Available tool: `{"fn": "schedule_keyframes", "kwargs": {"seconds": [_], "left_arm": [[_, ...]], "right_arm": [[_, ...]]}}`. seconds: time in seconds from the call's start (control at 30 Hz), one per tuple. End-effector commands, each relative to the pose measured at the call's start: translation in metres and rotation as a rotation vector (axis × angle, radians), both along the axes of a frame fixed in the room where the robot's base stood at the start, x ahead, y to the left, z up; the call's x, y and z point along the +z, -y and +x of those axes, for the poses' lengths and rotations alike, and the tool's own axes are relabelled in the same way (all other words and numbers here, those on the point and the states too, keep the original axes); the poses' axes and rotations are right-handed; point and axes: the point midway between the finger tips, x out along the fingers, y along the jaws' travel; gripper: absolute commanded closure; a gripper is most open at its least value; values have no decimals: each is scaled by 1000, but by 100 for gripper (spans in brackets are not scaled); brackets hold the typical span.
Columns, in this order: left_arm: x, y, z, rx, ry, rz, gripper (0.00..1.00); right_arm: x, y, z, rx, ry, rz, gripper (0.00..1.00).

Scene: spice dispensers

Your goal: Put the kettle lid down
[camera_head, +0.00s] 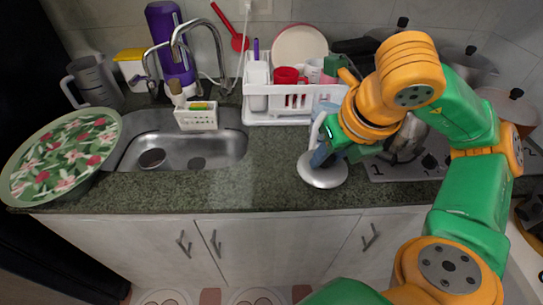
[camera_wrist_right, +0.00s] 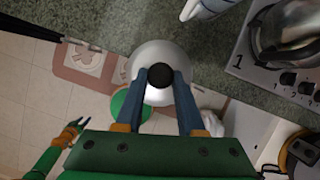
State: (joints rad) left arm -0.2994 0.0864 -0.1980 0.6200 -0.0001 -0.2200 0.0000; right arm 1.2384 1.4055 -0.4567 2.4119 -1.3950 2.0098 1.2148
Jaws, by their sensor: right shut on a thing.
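The kettle lid (camera_head: 323,174) is a pale round disc. In the right wrist view the lid (camera_wrist_right: 160,55) shows from above, with a black knob (camera_wrist_right: 159,86) in its middle. My right gripper (camera_head: 321,152) has its blue fingers on either side of that knob and is shut on it. In the head view it holds the lid near the front of the counter (camera_head: 240,190); contact with the counter is unclear. A shiny kettle-like vessel (camera_wrist_right: 285,35) stands on the stove at the right. My left gripper (camera_wrist_right: 77,126) shows small at lower left in the wrist view, its fingers apart and empty.
A white dish rack (camera_head: 285,115) with cups stands behind the lid. The sink (camera_head: 235,145) is to its left, with a floral plate (camera_head: 62,155) farther left. The stove (camera_head: 385,170) is to the right. Counter between sink and lid is clear.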

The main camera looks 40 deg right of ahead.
Motion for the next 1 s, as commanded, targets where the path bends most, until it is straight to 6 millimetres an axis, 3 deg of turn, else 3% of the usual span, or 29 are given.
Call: {"fn": "schedule_keyframes", "kwargs": {"seconds": [0.07, 0.17, 0.4, 0.53, 0.73, 0.9, 1.0], "left_arm": [[0, 1, 0, 0, 0, -1, 50], [1, 3, 0, 1, 0, -5, 50], [6, 8, -1, 1, -2, -12, 50], [11, 7, 0, 0, 0, -11, 50], [17, 5, 0, -1, -1, -9, 50], [30, 5, 0, -1, -1, -8, 50], [28, 4, 0, 0, -1, -7, 50]], "right_arm": [[-2, 2, 0, -12, -2, 0, 100], [-9, -1, 15, -12, -4, 5, 100], [-46, -15, 92, -11, -11, 10, 100], [-77, -16, 116, -14, -9, 4, 100], [-103, -18, 137, -14, -6, 1, 100], [-130, -17, 136, -13, -4, 0, 100], [-133, -17, 137, -13, 0, -1, 100]]}}
